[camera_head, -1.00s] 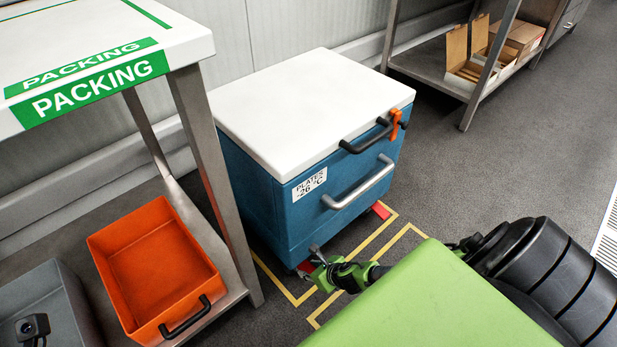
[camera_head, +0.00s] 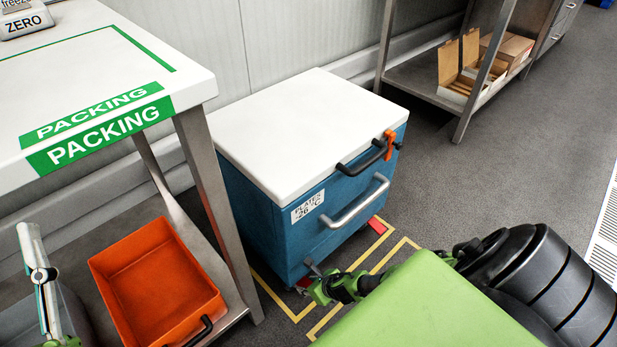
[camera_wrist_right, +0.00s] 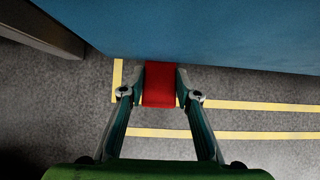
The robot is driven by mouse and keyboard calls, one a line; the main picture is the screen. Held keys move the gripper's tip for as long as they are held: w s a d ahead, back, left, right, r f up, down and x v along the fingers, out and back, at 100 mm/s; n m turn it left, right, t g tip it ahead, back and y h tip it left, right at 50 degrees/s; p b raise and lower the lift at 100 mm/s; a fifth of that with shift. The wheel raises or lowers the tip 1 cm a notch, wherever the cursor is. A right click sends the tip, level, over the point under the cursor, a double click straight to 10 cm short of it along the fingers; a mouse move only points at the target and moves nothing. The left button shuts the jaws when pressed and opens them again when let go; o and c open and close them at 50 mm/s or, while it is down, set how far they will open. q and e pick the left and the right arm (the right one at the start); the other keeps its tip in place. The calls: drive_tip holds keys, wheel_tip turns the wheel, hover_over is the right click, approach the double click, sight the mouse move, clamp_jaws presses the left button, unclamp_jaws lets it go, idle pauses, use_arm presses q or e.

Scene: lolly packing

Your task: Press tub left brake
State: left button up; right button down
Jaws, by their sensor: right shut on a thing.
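The tub (camera_head: 262,215) is a blue chest with a white lid (camera_head: 305,125), standing on the floor. Its left brake, a red pedal, shows at the lower front left corner, mostly hidden by my right gripper (camera_head: 310,277) in the head view. In the right wrist view the red left brake (camera_wrist_right: 159,84) lies between the two fingertips of my right gripper (camera_wrist_right: 160,94), which is shut on it. The tub's other red brake (camera_head: 377,226) sticks out at the front right. My left gripper (camera_head: 37,265) shows at the left edge; its opening cannot be judged.
Yellow floor lines (camera_head: 382,249) run in front of the tub. The packing table (camera_head: 80,60) stands close on the left, with an orange crate (camera_head: 112,266) on its lower shelf. A shelf with open cartons (camera_head: 462,82) stands at the back right. Floor on the right is clear.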

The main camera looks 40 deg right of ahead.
idle(0.3)
drive_tip(key=c, duration=1.5)
unclamp_jaws()
drive_tip(key=shift+r, duration=0.1)
drive_tip(key=shift+s+d+r, duration=0.1)
drive_tip(key=shift+s+r, duration=0.15)
drive_tip(key=shift+r, duration=0.4)
drive_tip(key=shift+v, duration=5.25)
drive_tip(key=shift+s+f, duration=0.1)
drive_tip(key=shift+s, duration=0.05)
